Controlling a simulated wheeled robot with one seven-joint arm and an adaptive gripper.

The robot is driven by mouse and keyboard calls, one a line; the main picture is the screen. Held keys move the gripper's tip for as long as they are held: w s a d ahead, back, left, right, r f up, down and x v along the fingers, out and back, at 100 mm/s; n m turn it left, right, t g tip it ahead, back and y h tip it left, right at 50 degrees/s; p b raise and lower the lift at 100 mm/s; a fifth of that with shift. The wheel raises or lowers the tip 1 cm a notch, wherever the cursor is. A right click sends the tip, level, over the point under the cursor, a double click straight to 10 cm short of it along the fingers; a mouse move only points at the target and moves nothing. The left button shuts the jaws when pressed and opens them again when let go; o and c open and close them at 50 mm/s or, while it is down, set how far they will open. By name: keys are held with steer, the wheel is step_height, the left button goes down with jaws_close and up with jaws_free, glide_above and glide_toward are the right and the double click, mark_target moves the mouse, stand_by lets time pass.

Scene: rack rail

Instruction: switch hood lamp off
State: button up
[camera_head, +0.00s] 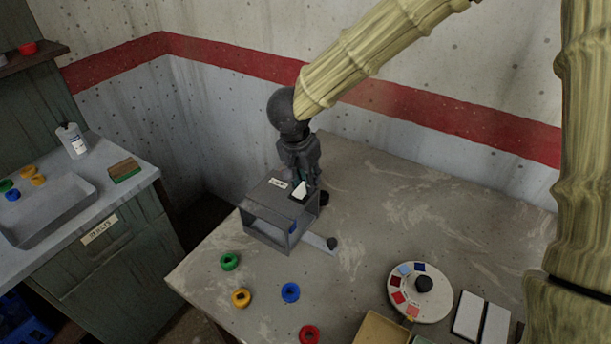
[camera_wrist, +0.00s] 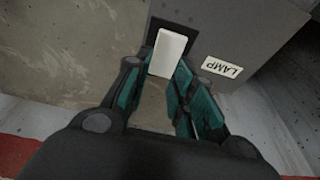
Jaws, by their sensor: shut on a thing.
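The grey box-shaped hood (camera_head: 262,196) stands on the worktable, open at its front. A white lamp switch (camera_head: 300,189) sits in a dark recess on its top, beside a small label. My gripper (camera_head: 302,181) points down at the switch from above. In the wrist view its teal-padded fingers (camera_wrist: 160,78) lie either side of the switch's near end, shut on it. The exact contact is partly hidden.
Green (camera_head: 230,261), yellow (camera_head: 241,297), blue (camera_head: 290,292) and red (camera_head: 309,334) rings lie in front of the hood. A round colour-patched disc (camera_head: 425,300) with a dark knob stands right. A sink counter (camera_head: 100,240) is left. The table's back right is clear.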

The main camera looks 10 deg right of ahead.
steer(key=shift+s+a+t+h, duration=0.15)
steer(key=shift+s+t+h, duration=0.05)
steer(key=shift+t+h, duration=0.3)
steer(key=o, duration=1)
steer(key=shift+r, duration=0.1)
steer(key=v, duration=1.2)
